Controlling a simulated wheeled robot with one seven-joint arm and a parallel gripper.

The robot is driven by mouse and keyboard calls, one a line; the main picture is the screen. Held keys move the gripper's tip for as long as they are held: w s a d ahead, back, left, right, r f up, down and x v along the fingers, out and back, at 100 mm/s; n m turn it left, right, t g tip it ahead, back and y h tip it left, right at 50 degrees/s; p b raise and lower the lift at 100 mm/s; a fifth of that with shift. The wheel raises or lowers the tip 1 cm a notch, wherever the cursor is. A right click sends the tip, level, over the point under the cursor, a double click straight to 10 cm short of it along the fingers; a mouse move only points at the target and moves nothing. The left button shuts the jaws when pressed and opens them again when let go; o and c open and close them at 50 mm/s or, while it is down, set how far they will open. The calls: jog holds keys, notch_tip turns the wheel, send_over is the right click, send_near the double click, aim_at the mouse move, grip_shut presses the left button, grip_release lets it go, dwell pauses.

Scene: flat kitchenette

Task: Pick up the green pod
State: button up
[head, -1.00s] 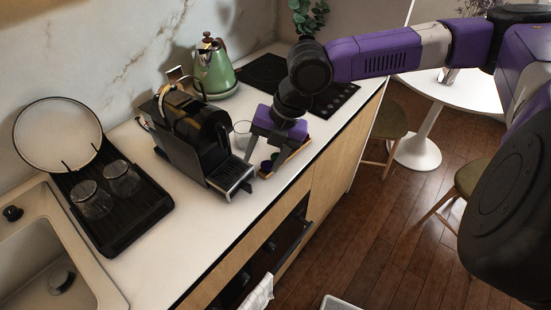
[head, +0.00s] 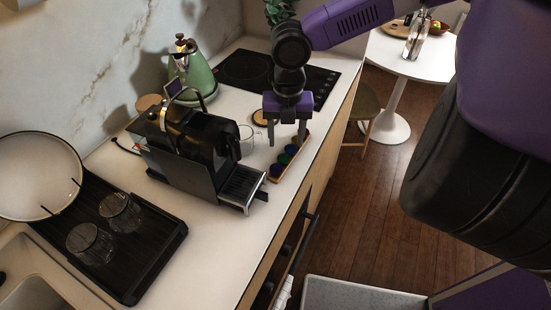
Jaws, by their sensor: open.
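The green pod (head: 284,159) is small and sits in a narrow wooden tray (head: 300,154) on the counter, right of the coffee machine. It lies between a dark blue pod (head: 291,149) and a dark purple pod (head: 277,170). My gripper (head: 287,141) points down with its two fingers apart and nothing between them. It appears at the far end of the tray, above the pods. Its exact height over them cannot be told.
The black coffee machine (head: 192,150) stands close left of the tray. A clear glass (head: 246,139) is beside it. The green kettle (head: 196,78) and black cooktop (head: 246,70) are behind. The counter's front edge (head: 290,205) runs close right of the tray.

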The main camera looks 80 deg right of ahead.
aim_at(284, 158)
jog(key=f, duration=0.6)
jog(key=shift+w+a+f+p, duration=0.2)
jog(key=shift+a+f+p, duration=0.05)
jog(key=shift+f+p, duration=0.15)
jog(key=shift+c, duration=0.2)
grip_shut()
